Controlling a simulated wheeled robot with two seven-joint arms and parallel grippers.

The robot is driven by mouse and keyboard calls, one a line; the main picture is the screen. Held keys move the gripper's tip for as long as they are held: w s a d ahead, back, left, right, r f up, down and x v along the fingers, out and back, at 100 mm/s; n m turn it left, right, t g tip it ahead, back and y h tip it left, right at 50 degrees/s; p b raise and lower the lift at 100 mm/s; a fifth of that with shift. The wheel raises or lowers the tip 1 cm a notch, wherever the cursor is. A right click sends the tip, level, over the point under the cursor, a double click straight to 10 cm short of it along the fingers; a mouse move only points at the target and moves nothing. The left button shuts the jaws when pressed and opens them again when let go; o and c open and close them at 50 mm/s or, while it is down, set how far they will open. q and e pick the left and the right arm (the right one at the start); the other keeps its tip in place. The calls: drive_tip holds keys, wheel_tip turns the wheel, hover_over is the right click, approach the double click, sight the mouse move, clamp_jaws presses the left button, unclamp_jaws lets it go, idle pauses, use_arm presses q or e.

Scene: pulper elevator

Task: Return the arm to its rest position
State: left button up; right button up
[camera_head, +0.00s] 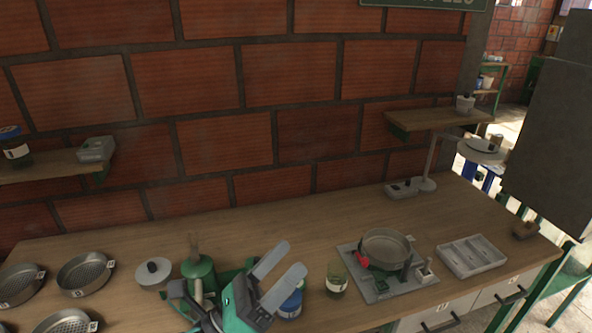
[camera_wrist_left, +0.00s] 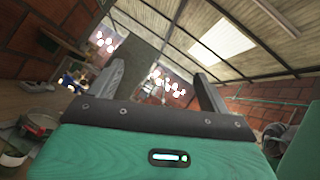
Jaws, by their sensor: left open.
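My left gripper (camera_head: 276,275) is green with two grey fingers spread apart. It is open and empty above the front of the wooden workbench (camera_head: 270,228), pointing up and to the right. In the left wrist view its two fingers (camera_wrist_left: 158,92) stand apart with nothing between them, against the roof and windows. A blue-lidded jar (camera_head: 291,304) is just right of and partly behind the gripper. My right gripper is not in view.
Sieve pans (camera_head: 85,273) lie at the left. A green device (camera_head: 198,270) stands beside my arm. A glass jar (camera_head: 336,281), a pan on a grey base (camera_head: 386,247) and a compartment tray (camera_head: 471,257) stand rightward. The back middle is clear; a dark panel (camera_head: 550,145) hangs at right.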

use_arm(q)
drive_tip(key=w+a+f+n+t+y, duration=0.3)
drive_tip(key=a+f+n+y, duration=0.25)
drive_tip(key=n+y, duration=0.5)
drive_tip(key=w+a+f+n+t+y, duration=0.3)
drive_tip(key=a+n+y, duration=0.4)
drive_tip(key=n, duration=0.6)
drive_tip(key=s+a+f+n+g+y, duration=0.3)
drive_tip(key=a+f+n+g, duration=0.25)
drive_tip(key=f, duration=0.45)
drive_tip(key=s+a+f+n+g, duration=0.3)
drive_tip(key=s+f+n+g, duration=0.75)
drive_tip(key=s+f, duration=0.75)
wheel_tip(320, 180, down, 27)
drive_tip(key=g, duration=0.2)
drive_tip(key=s+a+f+m+g, duration=0.1)
drive_tip(key=s+a+f, duration=0.2)
drive_tip(key=s+f, duration=1.7)
drive_tip(key=shift+s+f, duration=0.15)
drive_tip(key=shift+f, duration=0.6)
